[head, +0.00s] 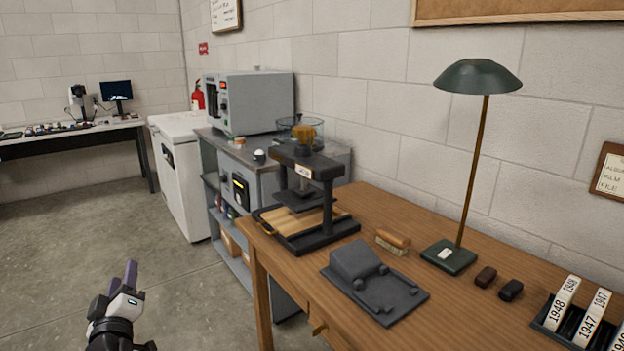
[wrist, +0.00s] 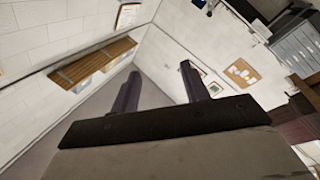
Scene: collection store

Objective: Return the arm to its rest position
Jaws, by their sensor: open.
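My gripper (head: 128,275) is at the lower left of the head view, over the bare floor and left of the wooden table. In the wrist view its two dark fingers (wrist: 158,88) stand apart with nothing between them. The wrist view looks past the fingers at pale walls and a room corner, tilted. My gripper touches nothing that I can see.
The wooden table (head: 403,243) with a black press (head: 308,195), a grey block form (head: 370,283) and a green lamp (head: 478,78) stands to the right. A grey bench (head: 330,153) and white chest (head: 180,135) stand behind. The floor (head: 60,240) at left is clear.

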